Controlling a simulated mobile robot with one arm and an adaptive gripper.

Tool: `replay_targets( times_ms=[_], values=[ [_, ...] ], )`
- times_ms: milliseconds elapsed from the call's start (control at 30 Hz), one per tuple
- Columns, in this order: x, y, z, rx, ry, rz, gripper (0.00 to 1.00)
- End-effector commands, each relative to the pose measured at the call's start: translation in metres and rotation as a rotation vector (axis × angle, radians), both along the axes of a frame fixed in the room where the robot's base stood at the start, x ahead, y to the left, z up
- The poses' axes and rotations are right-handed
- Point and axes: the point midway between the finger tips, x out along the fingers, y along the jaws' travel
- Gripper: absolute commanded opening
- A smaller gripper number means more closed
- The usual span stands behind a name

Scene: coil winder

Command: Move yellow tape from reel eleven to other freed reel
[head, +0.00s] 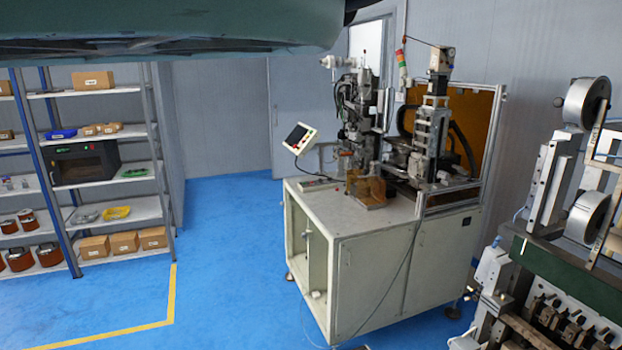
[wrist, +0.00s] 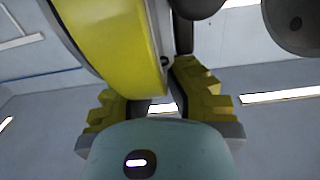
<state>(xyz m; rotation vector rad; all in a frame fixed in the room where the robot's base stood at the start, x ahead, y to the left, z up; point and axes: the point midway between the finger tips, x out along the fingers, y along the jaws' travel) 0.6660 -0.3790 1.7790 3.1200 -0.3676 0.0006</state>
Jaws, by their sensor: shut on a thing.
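The yellow tape (wrist: 125,45) is a wide roll with a grey side face, large in the upper left of the wrist view. Its lower end sits between the two yellow-padded fingers of my gripper (wrist: 150,100), which is shut on it. The far side of the roll is cut off by the frame. The head view shows neither my gripper nor this tape. In the head view, two grey reels, an upper one (head: 586,102) and a lower one (head: 588,217), are on the machine at the right. I cannot read any reel numbers.
Dark round parts (wrist: 297,22) show at the wrist view's upper right, close to the tape. In the head view, a winding machine stands on a white cabinet (head: 365,260). Shelves (head: 100,89) stand at the left. The blue floor (head: 230,270) between them is clear.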

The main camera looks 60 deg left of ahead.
Motion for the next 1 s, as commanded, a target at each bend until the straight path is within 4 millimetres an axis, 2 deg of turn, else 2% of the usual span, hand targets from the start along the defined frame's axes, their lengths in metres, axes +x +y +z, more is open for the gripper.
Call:
replay_targets(
  times_ms=[900,933,1000],
  values=[
    [0.0020,0.0072,-0.0002,0.000,0.001,0.001,0.00],
    [0.0020,0.0072,-0.0002,0.000,0.001,0.001,0.16],
    [0.0019,0.0071,-0.0002,0.000,0.001,0.001,0.23]
  ],
)
